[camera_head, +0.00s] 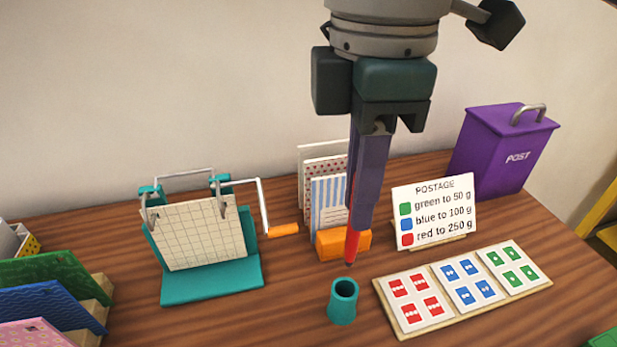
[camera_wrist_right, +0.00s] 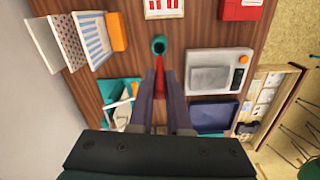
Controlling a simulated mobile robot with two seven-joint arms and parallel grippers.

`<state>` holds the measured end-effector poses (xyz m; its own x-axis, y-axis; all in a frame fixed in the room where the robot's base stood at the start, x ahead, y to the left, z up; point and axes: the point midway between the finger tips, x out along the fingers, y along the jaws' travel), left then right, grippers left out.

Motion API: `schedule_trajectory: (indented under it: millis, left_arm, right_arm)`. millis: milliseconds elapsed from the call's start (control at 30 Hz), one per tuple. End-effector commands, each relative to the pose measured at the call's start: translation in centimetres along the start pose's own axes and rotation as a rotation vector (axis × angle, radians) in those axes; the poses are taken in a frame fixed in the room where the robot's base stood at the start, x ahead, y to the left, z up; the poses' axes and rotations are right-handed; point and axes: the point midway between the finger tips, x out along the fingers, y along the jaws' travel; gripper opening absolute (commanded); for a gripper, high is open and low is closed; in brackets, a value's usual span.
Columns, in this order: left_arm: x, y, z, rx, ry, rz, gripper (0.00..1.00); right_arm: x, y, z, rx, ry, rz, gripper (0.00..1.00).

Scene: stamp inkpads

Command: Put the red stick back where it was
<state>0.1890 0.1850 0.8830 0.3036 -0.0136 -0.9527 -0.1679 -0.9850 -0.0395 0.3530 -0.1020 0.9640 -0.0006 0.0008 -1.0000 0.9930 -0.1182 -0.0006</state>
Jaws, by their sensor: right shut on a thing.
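The red stick (camera_head: 352,247) is held by my right gripper (camera_head: 356,228), tip pointing down, nearly upright. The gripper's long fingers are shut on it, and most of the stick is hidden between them. A small teal round cup (camera_head: 342,302) stands on the table, and its opening faces up. The stick's tip is above the cup and slightly to its right in the head view, outside it. In the right wrist view, the red stick (camera_wrist_right: 160,70) sticks out beyond the fingers (camera_wrist_right: 161,90) towards the teal cup (camera_wrist_right: 159,45). My left gripper is not in view.
An orange holder with cards (camera_head: 343,241) stands close behind the cup. A board with stamp sheets (camera_head: 437,325) lies to its right, before a postage sign (camera_head: 434,211). A teal stand with a crank (camera_head: 212,283) is left. A purple post box (camera_head: 503,150) stands behind.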

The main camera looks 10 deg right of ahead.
Motion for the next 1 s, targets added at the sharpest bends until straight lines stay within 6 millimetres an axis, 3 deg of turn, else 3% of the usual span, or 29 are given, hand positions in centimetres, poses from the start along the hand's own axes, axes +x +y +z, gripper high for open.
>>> schedule_trajectory:
  millis: [33,133,367,600,1000]
  left_arm:
    - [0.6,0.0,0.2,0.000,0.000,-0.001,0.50]
    - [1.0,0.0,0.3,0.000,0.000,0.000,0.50]
    - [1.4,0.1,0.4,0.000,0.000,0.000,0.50]
    - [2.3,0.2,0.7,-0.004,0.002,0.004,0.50]
    - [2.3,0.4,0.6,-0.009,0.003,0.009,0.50]
  right_arm:
    - [1.8,-0.1,0.1,0.002,-0.003,-0.005,0.00]
    - [4.1,-0.1,0.0,0.001,-0.002,-0.004,0.00]
    - [6.5,0.0,0.0,0.000,0.000,-0.001,0.00]
    - [10.1,0.0,0.0,0.001,0.000,-0.001,0.00]
    - [10.6,0.0,0.0,0.000,0.000,0.001,0.00]
